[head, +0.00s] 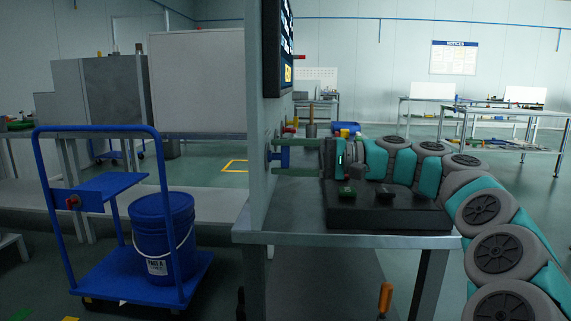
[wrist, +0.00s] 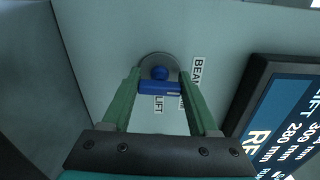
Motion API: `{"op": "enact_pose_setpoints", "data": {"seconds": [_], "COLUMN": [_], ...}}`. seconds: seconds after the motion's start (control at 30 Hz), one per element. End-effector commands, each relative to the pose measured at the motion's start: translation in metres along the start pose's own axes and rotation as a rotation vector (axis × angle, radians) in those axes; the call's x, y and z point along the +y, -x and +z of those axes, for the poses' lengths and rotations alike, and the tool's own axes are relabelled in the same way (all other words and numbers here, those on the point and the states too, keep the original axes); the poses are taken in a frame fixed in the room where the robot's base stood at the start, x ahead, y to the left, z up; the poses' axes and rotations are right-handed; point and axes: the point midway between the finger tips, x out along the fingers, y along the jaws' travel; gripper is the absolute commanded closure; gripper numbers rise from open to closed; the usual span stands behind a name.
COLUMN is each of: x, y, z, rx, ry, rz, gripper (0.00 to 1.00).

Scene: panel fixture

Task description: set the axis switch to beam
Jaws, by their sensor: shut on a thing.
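The axis switch (wrist: 160,72) is a blue knob with a blue bar handle on a round grey plate, mounted on the pale panel. My gripper (wrist: 160,88) is shut on the blue handle, with one green finger at each end of the bar. A BEAM label (wrist: 197,72) is right of the switch and a LIFT label (wrist: 158,104) is below it. Another label beside the right finger is mostly hidden. In the head view my gripper (head: 285,158) reaches left to the panel, at the blue handle. Which label the switch points to I cannot tell.
A dark screen (wrist: 285,125) with LIFT and mm readings is right of the switch. A black control box (head: 385,212) stands on the bench (head: 340,239) beneath my arm. A blue cart (head: 140,270) with a blue bucket (head: 163,235) is left of the panel.

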Motion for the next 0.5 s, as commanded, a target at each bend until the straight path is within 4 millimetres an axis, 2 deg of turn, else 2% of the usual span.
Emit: {"op": "enact_pose_setpoints", "data": {"seconds": [0.5], "x": [0.0011], "y": [-0.0001], "z": [0.0002], "rx": [-0.001], "ry": [0.087], "rz": [0.002], "gripper": [0.95]}}
